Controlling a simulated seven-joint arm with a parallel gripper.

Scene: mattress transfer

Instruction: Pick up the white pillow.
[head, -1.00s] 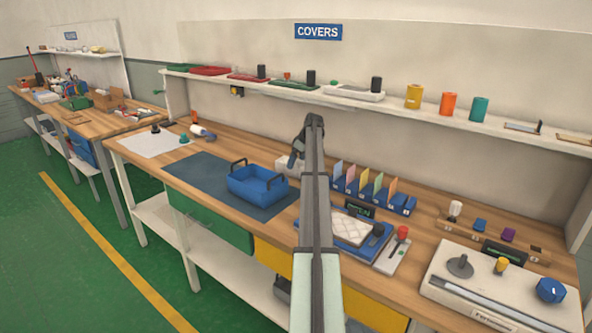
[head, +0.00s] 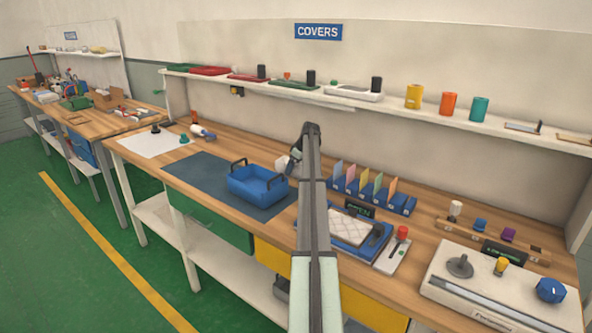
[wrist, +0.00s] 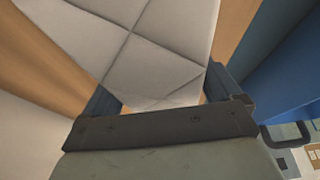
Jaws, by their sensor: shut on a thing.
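The white pillow (wrist: 150,45) has a quilted surface and sits between the two fingers of my gripper (wrist: 162,92) in the wrist view. The fingers are shut on its near end. In the head view my gripper (head: 295,161) is behind the blue handled tote, at the back of the bench, partly hidden by my own arm. A small part of the pillow (head: 282,164) shows to the left of the fingers there; the rest is hidden.
The blue tote (head: 258,196) stands on a dark mat (head: 200,180) just in front of the gripper. A white quilted pad (head: 350,226) lies on a blue device to the right. Coloured cards (head: 364,183) stand in a holder right of my arm. A shelf (head: 420,118) runs above.

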